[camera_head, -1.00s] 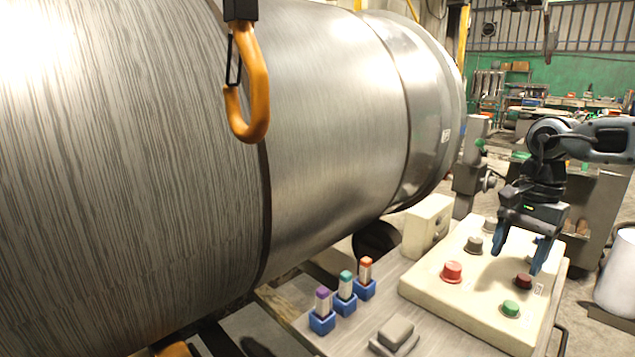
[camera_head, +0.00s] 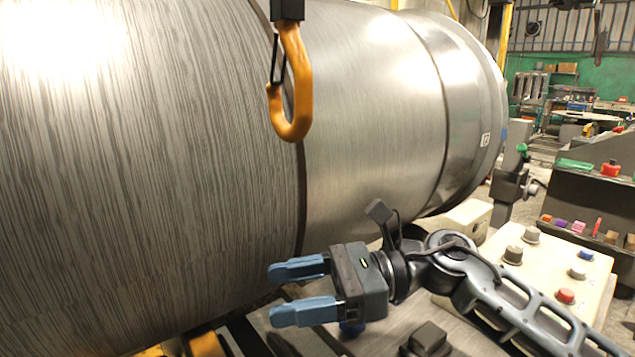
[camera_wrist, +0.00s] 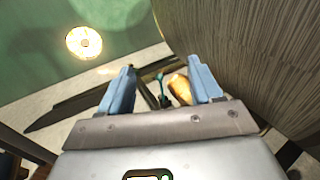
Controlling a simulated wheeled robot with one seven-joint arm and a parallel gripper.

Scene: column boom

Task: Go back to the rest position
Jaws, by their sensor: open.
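My gripper (camera_head: 302,290) is open and empty in the head view, its two blue fingers pointing left in front of the large metal cylinder. It also shows in the wrist view (camera_wrist: 160,85), with its fingers spread and nothing clearly held between them. My arm reaches in from the lower right of the head view.
The large metal cylinder (camera_head: 370,120) fills the left and middle. An orange hook (camera_head: 292,90) hangs before it. A button panel (camera_head: 545,262) with several knobs stands at the right, near a dark shelf (camera_head: 575,200) with small items.

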